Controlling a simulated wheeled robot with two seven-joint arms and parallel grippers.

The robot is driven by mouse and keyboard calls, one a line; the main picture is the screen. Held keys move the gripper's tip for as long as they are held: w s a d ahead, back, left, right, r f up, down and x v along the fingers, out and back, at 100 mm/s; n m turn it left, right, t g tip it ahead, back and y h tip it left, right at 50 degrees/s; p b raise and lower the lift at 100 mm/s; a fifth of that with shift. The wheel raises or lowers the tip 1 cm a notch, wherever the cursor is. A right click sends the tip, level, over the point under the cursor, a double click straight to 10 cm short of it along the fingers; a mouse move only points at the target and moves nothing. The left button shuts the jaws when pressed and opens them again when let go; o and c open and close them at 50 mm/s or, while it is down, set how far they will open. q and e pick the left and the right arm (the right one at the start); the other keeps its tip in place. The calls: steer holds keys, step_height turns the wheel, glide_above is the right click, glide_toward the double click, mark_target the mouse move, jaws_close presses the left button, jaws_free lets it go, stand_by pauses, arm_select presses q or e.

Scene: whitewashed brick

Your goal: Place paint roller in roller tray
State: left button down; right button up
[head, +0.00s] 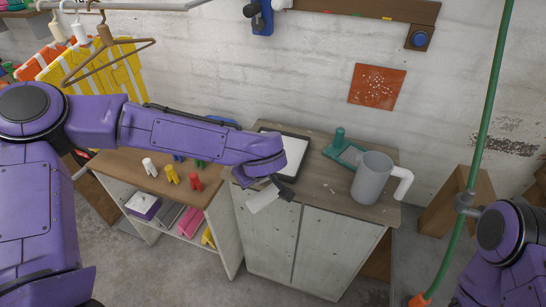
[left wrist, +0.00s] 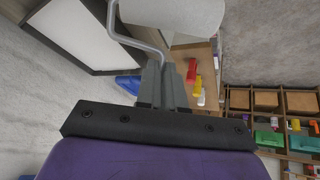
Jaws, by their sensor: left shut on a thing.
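The paint roller has a white cylinder (head: 265,199) and hangs in front of the cabinet's near edge in the head view. In the left wrist view its pale cylinder (left wrist: 178,14) and bent metal rod show ahead of the fingers. My left gripper (head: 284,189) is shut on the roller; its fingers (left wrist: 164,84) are close together in the wrist view. The roller tray (head: 294,158), dark-rimmed with a pale inside, lies on the cabinet top just behind the gripper, partly hidden by my arm. In the wrist view the tray (left wrist: 84,32) is at upper left. My right gripper is out of view.
On the cabinet top (head: 330,203), a grey mug (head: 372,177) with a white handle and a green tool (head: 342,149) stand right of the tray. A lower shelf unit (head: 150,187) at left holds several small coloured clips. A green pole (head: 485,110) rises at right.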

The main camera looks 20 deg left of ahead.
arm_select(q)
steer(key=w+d+r+m+g+h+b, duration=0.1)
steer(key=w+r+m+h+b, duration=0.3)
steer(key=r+m+h, duration=1.05)
steer(key=w+f+m+y+p, duration=0.1)
steer(key=w+f+y+p, duration=0.1)
steer(key=w+f, duration=0.2)
steer(key=w+a+f+m+y+p, duration=0.1)
steer(key=w+f+y+p, duration=0.1)
steer(key=w+f, duration=0.2)
steer(key=w+a+f+m+y+p, duration=0.1)
steer(key=w+f+y+p, duration=0.1)
steer(key=w+f, duration=0.3)
steer(key=shift+a+f, duration=0.25)
steer(key=shift+f, duration=0.9)
steer(key=c, duration=1.3)
jaws_free()
steer(key=shift+o, duration=0.2)
